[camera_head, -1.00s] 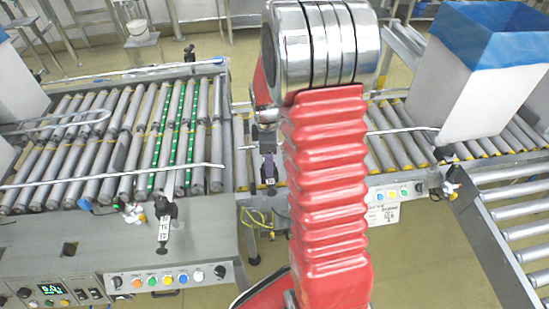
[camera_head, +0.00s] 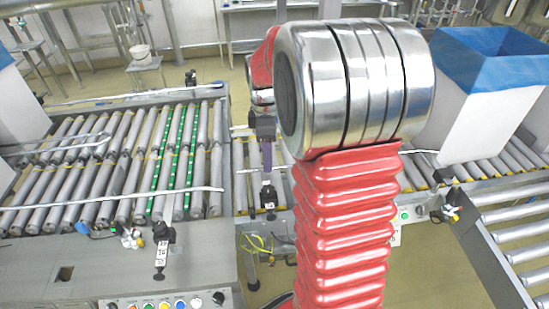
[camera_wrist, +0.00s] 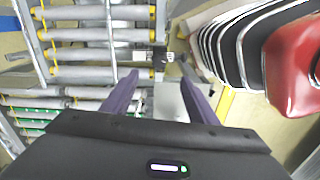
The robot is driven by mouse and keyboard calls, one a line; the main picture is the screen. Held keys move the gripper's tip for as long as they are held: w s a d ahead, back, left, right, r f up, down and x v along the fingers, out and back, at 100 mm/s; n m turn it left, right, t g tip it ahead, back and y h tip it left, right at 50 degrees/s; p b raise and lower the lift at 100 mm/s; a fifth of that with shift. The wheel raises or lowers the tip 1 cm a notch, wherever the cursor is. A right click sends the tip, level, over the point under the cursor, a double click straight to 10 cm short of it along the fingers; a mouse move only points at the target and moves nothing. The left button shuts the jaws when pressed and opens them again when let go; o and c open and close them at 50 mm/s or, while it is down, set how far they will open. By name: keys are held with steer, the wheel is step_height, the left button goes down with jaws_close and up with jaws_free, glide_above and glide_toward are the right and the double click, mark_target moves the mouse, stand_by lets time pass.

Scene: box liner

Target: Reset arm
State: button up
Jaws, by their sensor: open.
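My gripper (camera_wrist: 160,92) shows in the wrist view with its two purple fingers spread apart and nothing between them. In the head view my gripper (camera_head: 267,165) hangs to the left of my red arm, over the gap between the left roller conveyor and the conveyor behind my arm. My red ribbed arm link and its metal joint stand upright and fill the middle of the head view, hiding part of the conveyor behind.
A roller conveyor (camera_head: 90,205) with green-marked rollers lies at the left. A white box with a blue liner (camera_head: 490,60) stands on the right conveyor. Another white box (camera_head: 18,110) is cut off at the left edge. A control panel (camera_head: 160,300) is at the lower left.

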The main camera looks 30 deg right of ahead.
stand_by(0.7)
steer(key=s+a+r+m+t, duration=0.3)
steer(key=s+a+r+m, duration=0.2)
steer(key=s+a, duration=0.4)
steer(key=s+a+r+m+t, duration=0.2)
steer(key=s+a+r+m, duration=0.3)
steer(key=s+a, duration=0.3)
steer(key=a+m, duration=0.1)
steer(key=a, duration=0.3)
steer(key=shift+s+t, duration=0.4)
steer(key=shift+d, duration=0.1)
stand_by(0.8)
